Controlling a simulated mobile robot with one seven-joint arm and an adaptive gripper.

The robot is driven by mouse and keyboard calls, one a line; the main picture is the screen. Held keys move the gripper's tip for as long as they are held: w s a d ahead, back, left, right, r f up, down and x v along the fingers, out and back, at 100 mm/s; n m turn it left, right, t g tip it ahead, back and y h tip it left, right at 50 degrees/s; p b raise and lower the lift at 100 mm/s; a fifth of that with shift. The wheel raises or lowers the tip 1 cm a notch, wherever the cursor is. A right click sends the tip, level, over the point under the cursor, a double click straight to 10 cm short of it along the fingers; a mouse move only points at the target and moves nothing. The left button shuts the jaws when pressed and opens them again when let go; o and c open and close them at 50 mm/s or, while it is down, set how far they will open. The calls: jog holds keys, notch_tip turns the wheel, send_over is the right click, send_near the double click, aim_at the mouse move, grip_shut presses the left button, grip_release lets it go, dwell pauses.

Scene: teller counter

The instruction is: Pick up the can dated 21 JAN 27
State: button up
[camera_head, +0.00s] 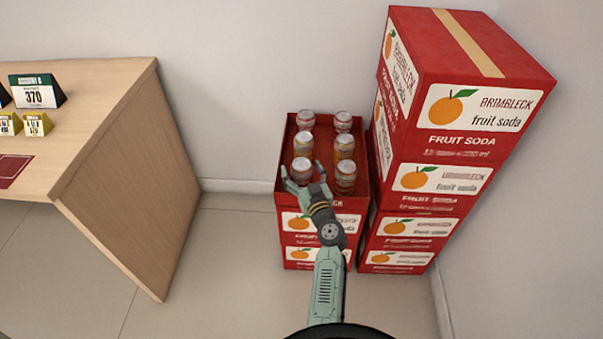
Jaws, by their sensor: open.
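Several cans stand upright in two columns inside an open red box. On the left are a back can (305,120), a middle can (303,143) and a front can (301,165). On the right are a back can (343,121), a middle can (344,147) and a front can (345,178). No date is readable, so I cannot tell which one is dated 21 JAN 27. My gripper (303,176) is open at the box's front left. Its fingers appear on either side of the front left can and hide its lower part; I cannot tell whether they touch it.
The open red box (296,223) tops a short stack. A taller stack of red fruit soda boxes (440,170) stands close on its right. A wooden counter (130,175) with price signs (37,91) is at left. Clear floor (220,260) lies between; a wall is behind.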

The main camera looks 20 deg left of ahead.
jog(key=shift+w+a, duration=0.1)
jog(key=shift+w, duration=0.05)
jog(key=shift+c, duration=0.6)
jog(key=c, duration=1.5)
